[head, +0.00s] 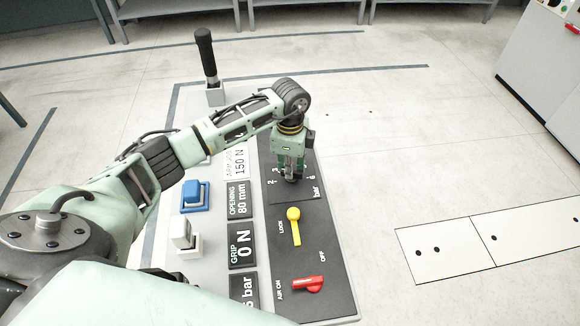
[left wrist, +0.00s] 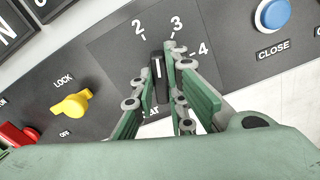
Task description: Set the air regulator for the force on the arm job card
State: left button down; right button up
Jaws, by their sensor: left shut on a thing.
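The regulator knob (left wrist: 157,75) is black with a white pointer line, seen in the left wrist view. Its line points up the dial (left wrist: 110,45), roughly between the 2 and the 3. My right gripper is not in view.
The panel has a yellow lock lever (head: 294,226), a red air lever (head: 308,285), a blue button (head: 195,195) and a white button (head: 183,235). Displays read opening 80 mm (head: 239,199) and grip 0 N (head: 242,243). A bar readout (head: 244,291) is partly hidden. A black-handled lever (head: 207,55) stands behind.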

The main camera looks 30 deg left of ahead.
pick_arm(q)
jog(key=m+b, duration=0.1)
jog(key=m, duration=0.3)
jog(key=shift+w+m, duration=0.15)
jog(key=shift+m, duration=0.15)
jog(key=c, duration=1.8)
grip_release()
jog(key=shift+o, duration=0.2)
jog(key=shift+r, duration=0.1)
notch_tip(320, 180, up, 12)
